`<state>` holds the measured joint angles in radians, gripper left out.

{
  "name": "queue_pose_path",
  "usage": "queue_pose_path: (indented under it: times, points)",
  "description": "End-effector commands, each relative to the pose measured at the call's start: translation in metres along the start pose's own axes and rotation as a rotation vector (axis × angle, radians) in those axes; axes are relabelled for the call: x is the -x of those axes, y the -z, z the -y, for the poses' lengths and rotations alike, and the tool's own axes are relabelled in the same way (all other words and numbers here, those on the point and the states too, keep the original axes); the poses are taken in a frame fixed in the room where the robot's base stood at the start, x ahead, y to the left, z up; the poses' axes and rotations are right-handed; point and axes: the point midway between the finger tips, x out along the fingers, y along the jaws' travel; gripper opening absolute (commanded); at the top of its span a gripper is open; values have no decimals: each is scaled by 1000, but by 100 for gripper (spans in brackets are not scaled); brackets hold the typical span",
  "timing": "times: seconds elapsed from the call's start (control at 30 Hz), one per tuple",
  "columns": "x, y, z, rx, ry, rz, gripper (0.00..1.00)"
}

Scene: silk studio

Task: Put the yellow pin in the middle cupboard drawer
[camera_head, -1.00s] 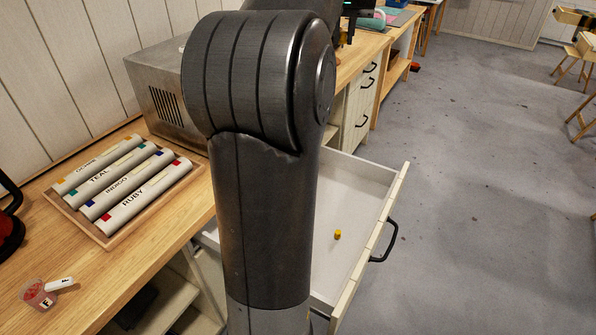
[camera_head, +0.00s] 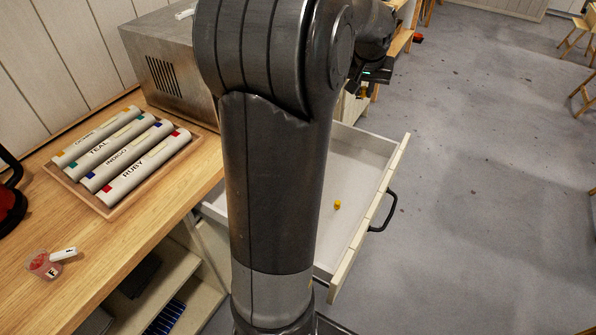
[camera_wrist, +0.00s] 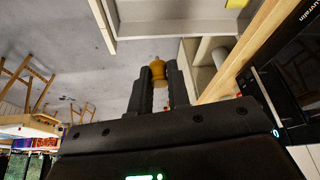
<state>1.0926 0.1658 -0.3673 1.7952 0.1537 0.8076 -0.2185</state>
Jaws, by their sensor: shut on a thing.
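My gripper (camera_wrist: 158,78) is shut on a yellow pin (camera_wrist: 157,71) in the wrist view, with the pin's rounded body showing between and beyond the fingertips. In the head view my gripper (camera_head: 364,88) is small and partly hidden behind my arm, beyond the far end of the open drawer. The open drawer (camera_head: 375,146) is pale with a dark handle (camera_head: 390,210). A second small yellow piece (camera_head: 337,205) lies on its floor. The drawer's edge (camera_wrist: 175,26) also shows at the top of the wrist view, apart from the held pin.
Open shelves (camera_head: 190,290) lie below. The floor (camera_head: 480,200) right of the drawer is clear.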

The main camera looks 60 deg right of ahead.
Motion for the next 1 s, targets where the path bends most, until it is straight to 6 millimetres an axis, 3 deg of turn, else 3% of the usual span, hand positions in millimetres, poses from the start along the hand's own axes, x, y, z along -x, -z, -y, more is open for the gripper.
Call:
queue_pose_path:
  times: [0.03, 0.1, 0.3, 0.4, 0.8, 1.0]
  points:
    - [-28, -14, -1, -2, -1, 11, 0]
    - [-63, -29, -2, -3, -1, 12, 0]
    - [-148, -63, -2, -3, -1, 9, 0]
    - [-172, -72, -1, -2, -1, 5, 0]
    - [-233, -96, -1, -1, 0, 3, 0]
    - [-252, -104, 0, 0, 0, -1, 0]
